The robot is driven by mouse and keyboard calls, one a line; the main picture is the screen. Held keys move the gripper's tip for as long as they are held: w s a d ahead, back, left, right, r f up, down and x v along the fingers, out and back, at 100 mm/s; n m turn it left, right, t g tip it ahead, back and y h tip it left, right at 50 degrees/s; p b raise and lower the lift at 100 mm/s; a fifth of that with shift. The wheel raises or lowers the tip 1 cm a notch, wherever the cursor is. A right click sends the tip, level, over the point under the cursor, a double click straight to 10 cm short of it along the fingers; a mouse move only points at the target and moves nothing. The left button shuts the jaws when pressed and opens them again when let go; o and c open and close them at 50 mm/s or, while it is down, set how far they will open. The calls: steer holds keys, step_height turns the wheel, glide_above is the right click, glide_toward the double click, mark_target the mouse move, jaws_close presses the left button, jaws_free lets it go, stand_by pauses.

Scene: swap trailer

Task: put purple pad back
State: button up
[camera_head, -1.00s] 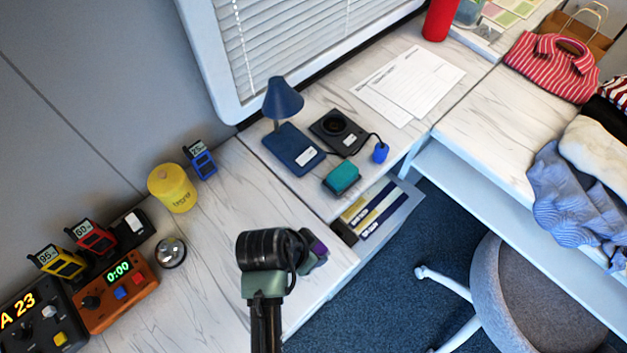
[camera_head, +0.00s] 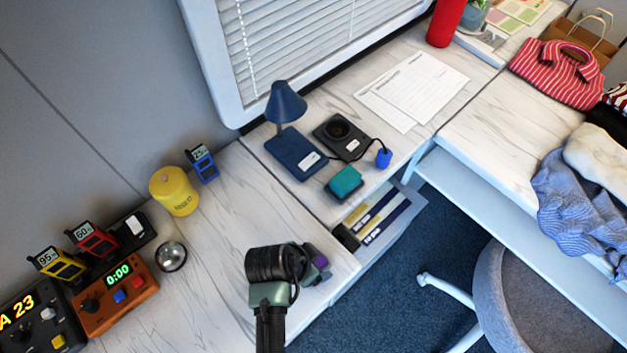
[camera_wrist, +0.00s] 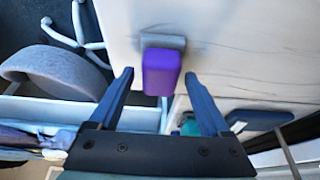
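The purple pad (camera_wrist: 161,74) shows in the wrist view as a rounded purple block in front of a grey holder (camera_wrist: 164,42) by the white desktop's edge. My gripper (camera_wrist: 159,76) is open, with one finger on each side of the pad in the picture and a visible gap to both. I cannot tell whether the pad is at fingertip depth. In the head view the purple pad (camera_head: 320,262) is a small patch just right of my black wrist, which hides most of it and the fingers.
A teal pad (camera_head: 346,181) lies on the desk beyond, near a blue lamp (camera_head: 287,103) and a black device (camera_head: 340,135). An open drawer (camera_head: 396,228) holds labelled items. A yellow canister (camera_head: 175,191) and silver bell (camera_head: 171,257) stand left. A chair (camera_head: 522,306) is at right.

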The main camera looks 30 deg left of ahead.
steer(key=p+v, duration=0.1)
steer(key=v, duration=1.1)
steer(key=shift+r, duration=0.2)
steer(key=shift+w, duration=0.1)
steer(key=w+r+n+t+y, duration=0.1)
steer(key=w+r+t, duration=0.2)
steer(key=w+r, duration=0.5)
steer(key=w+r+t+y, duration=0.2)
steer(key=w+r+t, duration=0.25)
steer(key=r, duration=0.75)
steer(key=w+r+n+t+y, duration=0.1)
steer(key=w+r+t, duration=0.2)
steer(key=w+r, duration=0.5)
steer(key=d+r+t, duration=0.3)
steer(key=r, duration=0.6)
steer(key=d+r+t, duration=0.2)
steer(key=d+r, duration=0.1)
steer(key=r, duration=0.6)
steer(key=s+d+r+t, duration=0.2)
steer(key=s+r, duration=0.1)
steer(key=r, duration=0.3)
steer(key=s+d+r+n+t+h, duration=0.1)
steer(key=s+d+r+t, duration=0.1)
steer(key=r, duration=0.4)
steer(key=s+d+r+n+t+h, duration=0.1)
steer(key=s+d+r+t, duration=0.1)
steer(key=s+r, duration=0.3)
steer(key=shift+s+d+r+t, duration=0.35)
steer(key=shift+r+t, duration=0.25)
steer(key=shift+t, duration=0.15)
